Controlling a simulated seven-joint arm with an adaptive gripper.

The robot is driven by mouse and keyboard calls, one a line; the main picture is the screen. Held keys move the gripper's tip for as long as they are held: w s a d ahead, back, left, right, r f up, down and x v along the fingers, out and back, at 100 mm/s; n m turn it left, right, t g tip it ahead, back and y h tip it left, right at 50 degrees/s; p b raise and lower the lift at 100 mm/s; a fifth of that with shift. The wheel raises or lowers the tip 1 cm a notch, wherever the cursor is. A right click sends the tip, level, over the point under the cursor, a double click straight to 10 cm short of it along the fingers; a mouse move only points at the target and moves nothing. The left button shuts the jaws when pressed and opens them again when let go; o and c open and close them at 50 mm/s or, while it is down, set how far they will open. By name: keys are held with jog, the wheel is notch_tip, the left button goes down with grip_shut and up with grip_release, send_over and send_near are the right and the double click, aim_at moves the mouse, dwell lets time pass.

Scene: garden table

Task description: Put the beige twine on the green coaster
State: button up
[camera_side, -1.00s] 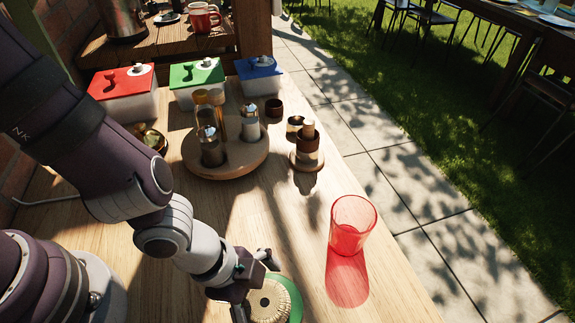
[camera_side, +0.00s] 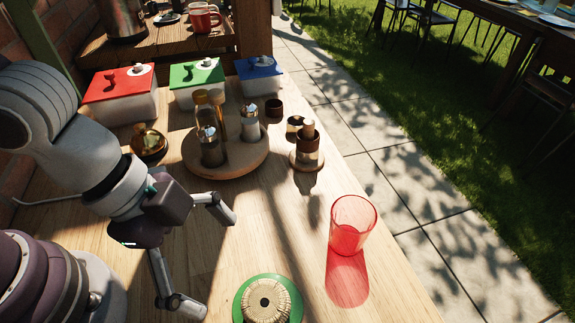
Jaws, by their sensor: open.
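The beige twine (camera_side: 266,301) is a round ball with a dark centre hole. It rests on the green coaster (camera_side: 243,287) at the bottom of the view, and the coaster's green rim shows around it. My gripper (camera_side: 207,257) is open and empty, up and to the left of the twine and apart from it. Its two fingers are spread wide. The lower edge of the twine and coaster lies close to the frame's bottom edge.
A red glass (camera_side: 352,226) stands to the right of the twine. A round wooden tray (camera_side: 228,163) holds shakers and bottles. Lidded boxes (camera_side: 128,101) stand at the back, with a brass bowl (camera_side: 148,143) near my arm. The middle of the table is clear.

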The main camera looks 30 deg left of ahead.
jog(key=w+a+r+n+t+y, duration=0.1)
jog(key=a+r+n+y, duration=0.1)
jog(key=a+r+n, duration=0.2)
jog(key=w+a+r+n+t+y, duration=0.1)
jog(key=a+r+n, duration=0.4)
jog(key=a+n, duration=0.5)
jog(key=a+t+y, duration=0.1)
jog(key=a, duration=0.3)
jog(key=shift+w+a+n+t, duration=0.3)
jog(key=shift+w, duration=0.05)
